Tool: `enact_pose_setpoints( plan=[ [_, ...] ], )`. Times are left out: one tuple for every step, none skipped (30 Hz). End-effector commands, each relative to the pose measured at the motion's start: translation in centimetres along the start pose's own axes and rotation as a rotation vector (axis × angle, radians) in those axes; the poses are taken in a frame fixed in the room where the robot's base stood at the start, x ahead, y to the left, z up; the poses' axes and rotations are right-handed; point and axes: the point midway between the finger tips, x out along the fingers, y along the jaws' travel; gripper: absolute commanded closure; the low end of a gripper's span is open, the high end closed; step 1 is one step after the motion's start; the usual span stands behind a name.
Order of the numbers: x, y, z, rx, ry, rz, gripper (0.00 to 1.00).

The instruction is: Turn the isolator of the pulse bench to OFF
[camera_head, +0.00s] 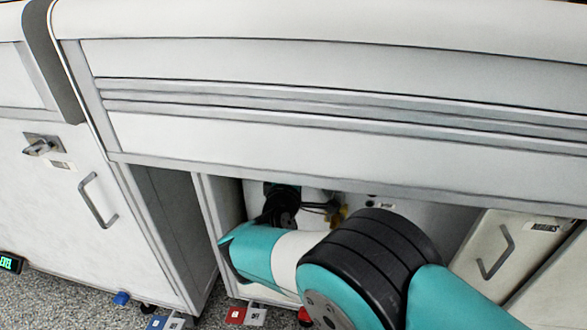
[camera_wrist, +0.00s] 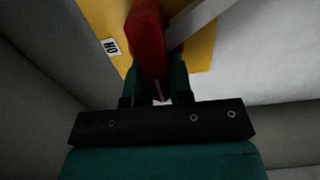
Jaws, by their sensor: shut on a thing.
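The isolator has a red handle (camera_wrist: 146,42) on a yellow plate (camera_wrist: 196,52) in the wrist view. A small white label (camera_wrist: 111,46) on the plate appears upside down and seems to read ON. My gripper (camera_wrist: 156,84) is shut on the red handle, with one dark teal finger on each side of it. In the head view, my arm reaches into the recess under the bench, and a bit of the yellow plate (camera_head: 339,214) shows there. The handle is hidden in that view.
The bench's white front panel (camera_head: 300,130) hangs over the recess. White cabinet doors with bar handles stand left (camera_head: 65,190) and right (camera_head: 495,250). In the wrist view, a grey bar (camera_wrist: 198,20) crosses beside the handle, and a grey wall (camera_wrist: 30,70) is close on the left.

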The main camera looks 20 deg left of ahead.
Motion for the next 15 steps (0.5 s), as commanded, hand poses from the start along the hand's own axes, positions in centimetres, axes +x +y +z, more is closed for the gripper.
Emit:
enact_pose_setpoints(
  plan=[
    [-0.05, -0.07, -0.04, -0.007, 0.001, -0.001, 1.0],
    [-0.05, -0.08, -0.04, -0.01, 0.001, -0.001, 1.0],
    [-0.05, -0.08, -0.04, -0.014, 0.001, -0.001, 1.0],
    [-0.05, -0.09, -0.04, -0.016, 0.001, -0.001, 1.0],
    [-0.05, -0.09, -0.04, -0.017, 0.001, -0.001, 1.0],
    [-0.05, -0.09, -0.04, -0.018, 0.001, -0.001, 1.0],
    [-0.05, -0.1, -0.04, -0.018, 0.001, -0.001, 1.0],
    [-0.05, -0.1, -0.04, -0.019, 0.001, -0.001, 1.0],
    [-0.05, -0.1, -0.04, -0.019, 0.001, -0.001, 1.0],
    [-0.05, -0.1, -0.04, -0.019, 0.001, -0.001, 1.0],
    [-0.05, -0.1, -0.04, -0.019, 0.001, -0.001, 1.0],
    [-0.05, -0.1, -0.04, -0.019, 0.001, -0.001, 1.0],
    [-0.06, -0.1, -0.04, -0.019, 0.001, -0.001, 1.0],
    [-0.06, -0.1, -0.04, -0.019, 0.001, -0.001, 1.0],
    [-0.06, -0.11, -0.04, -0.019, 0.001, -0.001, 0.78]
  ],
)
